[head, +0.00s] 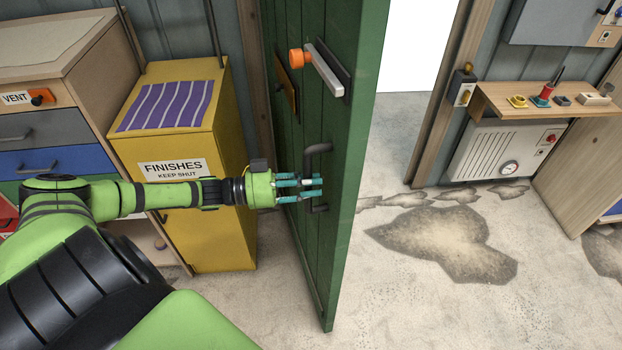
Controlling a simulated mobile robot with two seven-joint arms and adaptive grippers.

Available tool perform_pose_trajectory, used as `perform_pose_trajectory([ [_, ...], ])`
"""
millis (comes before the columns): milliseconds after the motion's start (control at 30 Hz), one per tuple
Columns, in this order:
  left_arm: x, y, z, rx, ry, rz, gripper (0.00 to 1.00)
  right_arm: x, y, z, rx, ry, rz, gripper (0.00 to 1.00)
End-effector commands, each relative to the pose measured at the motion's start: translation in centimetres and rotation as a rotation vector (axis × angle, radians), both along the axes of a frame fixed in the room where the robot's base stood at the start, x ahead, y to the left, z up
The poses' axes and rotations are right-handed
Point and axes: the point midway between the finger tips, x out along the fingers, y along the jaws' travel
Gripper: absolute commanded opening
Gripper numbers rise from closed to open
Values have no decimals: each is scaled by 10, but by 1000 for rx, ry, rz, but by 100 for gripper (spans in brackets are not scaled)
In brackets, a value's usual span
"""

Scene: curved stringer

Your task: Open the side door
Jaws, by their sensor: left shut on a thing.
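The side door (342,190) is a green plank door. It stands swung well open, with its edge towards me and the bright doorway clear to its right. A dark curved pull handle (319,149) is on the door face, with a grey lever with an orange end (323,68) above it. My left gripper (312,187) is at the pull handle, its teal fingers shut on it, partly hiding the grip. My right gripper is not in view.
A yellow finishes cabinet (212,240) stands left of the door, close to my left arm. Drawers (30,128) are further left. Right of the doorway are a wooden shelf (545,112) and a white heater (490,152). The floor (400,310) right of the door is clear, with flat stains.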

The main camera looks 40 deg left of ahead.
Motion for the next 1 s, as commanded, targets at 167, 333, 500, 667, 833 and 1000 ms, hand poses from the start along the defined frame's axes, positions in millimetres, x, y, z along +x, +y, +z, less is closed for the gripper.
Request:
perform_pose_trajectory([
  [167, 3, 2, 4, -2, -7, 5, 40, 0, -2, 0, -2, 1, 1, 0],
  [333, 2, 2, 3, -1, -5, 4, 54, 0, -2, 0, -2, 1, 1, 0],
  [500, 2, 1, 2, 0, -3, 3, 54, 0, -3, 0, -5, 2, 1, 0],
  [667, -5, 8, 0, 2, 2, 4, 54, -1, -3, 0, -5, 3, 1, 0],
  [833, -26, 29, -1, 4, 6, 4, 54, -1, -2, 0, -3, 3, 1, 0],
  [1000, -50, 56, 0, 6, 4, 4, 54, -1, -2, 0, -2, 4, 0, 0],
])
